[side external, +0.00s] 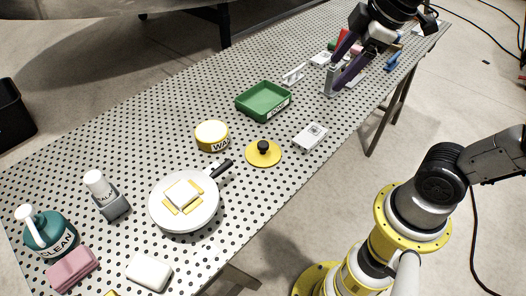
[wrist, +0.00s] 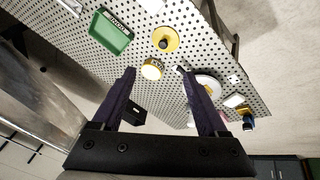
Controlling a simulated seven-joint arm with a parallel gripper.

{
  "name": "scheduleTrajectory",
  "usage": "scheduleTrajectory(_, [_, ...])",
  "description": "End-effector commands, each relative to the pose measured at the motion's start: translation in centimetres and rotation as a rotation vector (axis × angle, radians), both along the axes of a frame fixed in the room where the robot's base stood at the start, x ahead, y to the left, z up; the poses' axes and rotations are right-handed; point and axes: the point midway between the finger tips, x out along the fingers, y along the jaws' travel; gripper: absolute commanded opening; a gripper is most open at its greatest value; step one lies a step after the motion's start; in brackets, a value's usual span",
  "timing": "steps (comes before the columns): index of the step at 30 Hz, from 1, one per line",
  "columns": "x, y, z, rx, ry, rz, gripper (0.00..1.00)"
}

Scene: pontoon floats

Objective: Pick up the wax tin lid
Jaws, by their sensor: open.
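The wax tin lid (side external: 263,155), a flat yellow disc with a black knob, lies on the perforated table, knob up. It also shows in the wrist view (wrist: 164,42), beyond the fingertips. The yellow wax tin (side external: 212,138) stands apart from it, to its left in the side view; it shows in the wrist view (wrist: 152,70) too. My gripper (side external: 336,76) is at the upper right of the side view, well away from the lid. Its dark purple fingers (wrist: 156,70) are spread, with nothing held between them.
A green tray (side external: 262,111) stands behind the lid, and a white labelled box (side external: 310,137) lies to its right. A white round pan (side external: 176,213) with a black handle is at front left. Small items crowd the far end. Bare table surrounds the lid.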

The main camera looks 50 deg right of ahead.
Motion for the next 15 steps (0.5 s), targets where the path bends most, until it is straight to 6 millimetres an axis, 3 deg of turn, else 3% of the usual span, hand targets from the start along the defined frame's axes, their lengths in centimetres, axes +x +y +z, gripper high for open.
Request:
scheduleTrajectory(4, [5.5, 0.6, -0.8, -0.072, 0.088, 0.187, 0.76])
scheduleTrajectory(7, [9.2, 1.2, -2.5, -0.110, 0.156, 0.307, 0.76])
scheduleTrajectory(12, [14.5, 2.4, -7.2, -0.135, 0.273, 0.449, 0.76])
scheduleTrajectory(15, [16.2, 3.0, -10.2, -0.130, 0.336, 0.473, 0.76])
